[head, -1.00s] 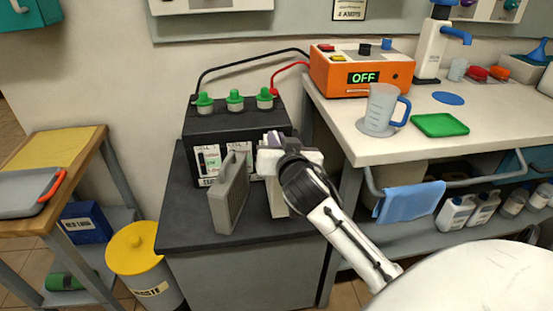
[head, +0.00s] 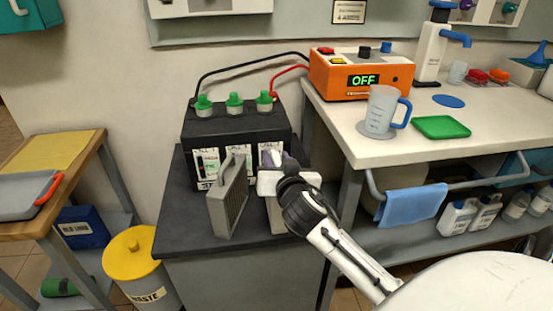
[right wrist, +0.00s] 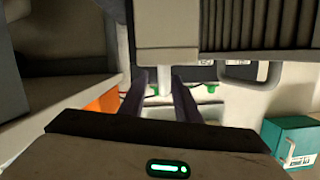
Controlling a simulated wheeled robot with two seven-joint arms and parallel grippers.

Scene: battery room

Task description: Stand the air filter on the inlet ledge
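The air filter (head: 229,208) is a grey pleated panel with a loop handle on top. It stands upright on the dark bench in front of the black battery. It also shows in the right wrist view (right wrist: 265,25), at the upper right. My right gripper (head: 270,156) is just right of it and apart from it. Its fingers (right wrist: 160,78) stand apart, with a pale strip in view between them. A pale block (head: 279,216) shows below the hand; I cannot tell whether it is part of the hand. I cannot make out the inlet ledge. My left gripper is not in view.
The black battery (head: 240,133) with green caps stands behind. An orange power unit (head: 345,78) and a measuring jug (head: 380,110) are on the white table (head: 420,148) at right. The dark bench (head: 185,225) is clear left of the filter.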

